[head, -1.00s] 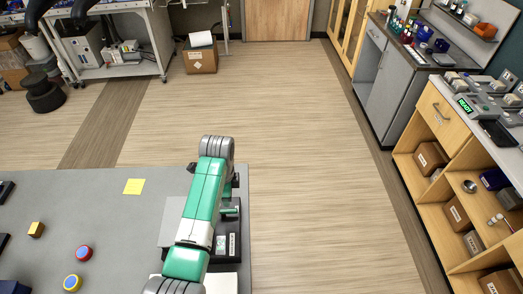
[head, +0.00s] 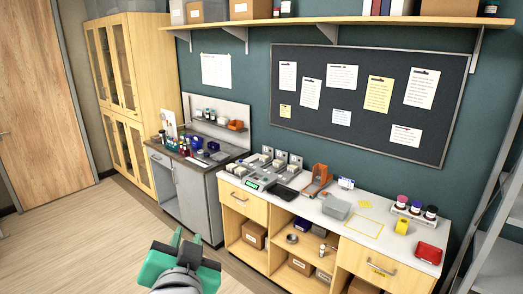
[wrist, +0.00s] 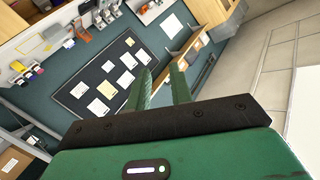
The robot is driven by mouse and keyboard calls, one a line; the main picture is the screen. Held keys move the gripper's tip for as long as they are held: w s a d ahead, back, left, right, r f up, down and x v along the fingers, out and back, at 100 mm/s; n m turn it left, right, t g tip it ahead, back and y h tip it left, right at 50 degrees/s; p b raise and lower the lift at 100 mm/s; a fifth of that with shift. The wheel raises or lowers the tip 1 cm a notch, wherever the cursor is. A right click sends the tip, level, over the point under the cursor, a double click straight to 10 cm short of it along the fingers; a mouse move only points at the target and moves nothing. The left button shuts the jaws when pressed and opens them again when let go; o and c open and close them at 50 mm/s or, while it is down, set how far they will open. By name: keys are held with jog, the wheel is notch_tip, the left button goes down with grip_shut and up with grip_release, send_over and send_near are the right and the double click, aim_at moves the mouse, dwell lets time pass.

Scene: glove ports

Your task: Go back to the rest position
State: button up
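My gripper (head: 186,238) shows at the bottom of the head view, left of centre, green with a dark wrist behind it. It is up in the air over the floor in front of the wooden cabinets. In the wrist view its two green fingers (wrist: 161,86) stand apart with a gap between them. Nothing is held in the gap. The wrist camera looks across the room at a tilt, towards the wall with the notice board.
A white-topped counter (head: 318,212) with wooden shelves runs along the right wall. A grey cabinet (head: 190,202) stands beyond it. A wall shelf (head: 350,21) hangs above the dark notice board (head: 365,97). A grey rack (head: 490,235) is at far right. The floor (head: 70,240) at left is clear.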

jog(key=s+d+r+n+t+h+p, duration=0.1)
jog(key=s+d+r+t, duration=0.3)
jog(key=s+d+r, duration=0.4)
jog(key=s+d+r+n+t+h+p, duration=0.1)
jog(key=s+d+r+t, duration=0.4)
jog(key=r, duration=1)
jog(key=s+d+h, duration=0.1)
jog(key=s+d, duration=0.2)
jog(key=s, duration=0.1)
jog(key=shift+s+d+n+h+p, duration=0.3)
jog(key=shift+s+d+n+h, duration=0.1)
